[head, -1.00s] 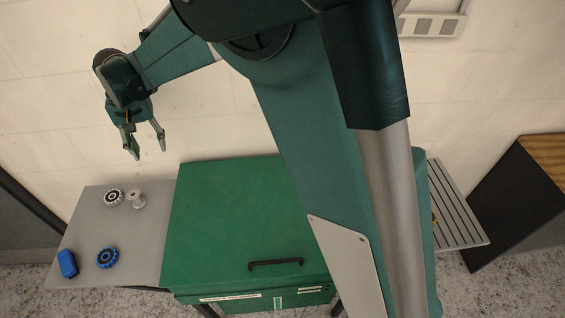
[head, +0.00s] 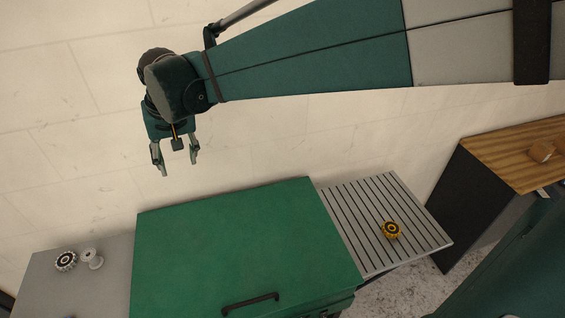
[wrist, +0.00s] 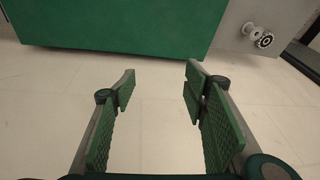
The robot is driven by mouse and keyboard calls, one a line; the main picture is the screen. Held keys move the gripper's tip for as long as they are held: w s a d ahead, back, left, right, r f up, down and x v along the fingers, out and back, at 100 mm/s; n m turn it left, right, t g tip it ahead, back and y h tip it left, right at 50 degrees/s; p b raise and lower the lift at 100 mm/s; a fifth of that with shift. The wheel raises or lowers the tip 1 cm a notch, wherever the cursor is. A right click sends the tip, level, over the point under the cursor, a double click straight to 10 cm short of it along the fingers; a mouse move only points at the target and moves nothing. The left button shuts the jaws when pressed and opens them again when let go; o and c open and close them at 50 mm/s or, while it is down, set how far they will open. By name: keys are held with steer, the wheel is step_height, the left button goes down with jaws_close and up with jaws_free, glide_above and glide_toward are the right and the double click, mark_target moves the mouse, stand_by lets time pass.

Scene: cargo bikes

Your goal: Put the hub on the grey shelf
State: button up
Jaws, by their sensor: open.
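The hub (head: 92,258), a silver flanged spool, rests on the plain grey side shelf (head: 40,290) left of the green box. It also shows at the upper right of the wrist view (wrist: 249,28). A grey slatted shelf (head: 348,222) is on the box's right side. My gripper (head: 179,166) is open and empty, above and behind the green box, up and to the right of the hub. In the wrist view its fingers (wrist: 160,75) stand apart with only pale floor or wall between them.
A dark toothed ring (head: 66,261) sits close beside the hub. A yellow toothed ring (head: 391,230) lies on the slatted shelf. The green box (head: 230,245) with a black handle stands between the shelves. A wood-topped cabinet (head: 510,155) is at the right.

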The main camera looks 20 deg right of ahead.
steer(key=s+d+t, duration=0.1)
steer(key=s+d, duration=0.6)
steer(key=d, duration=0.3)
steer(key=s+d+f+m+t+h, duration=0.1)
steer(key=s+d, duration=0.7)
steer(key=d, duration=0.2)
steer(key=s+d+f+t, duration=0.1)
steer(key=s+d+t, duration=0.1)
steer(key=s+d, duration=0.5)
steer(key=d, duration=0.4)
steer(key=shift+s+f+m, duration=0.25)
steer(key=shift+m, duration=0.05)
steer(key=shift+d+f, duration=0.1)
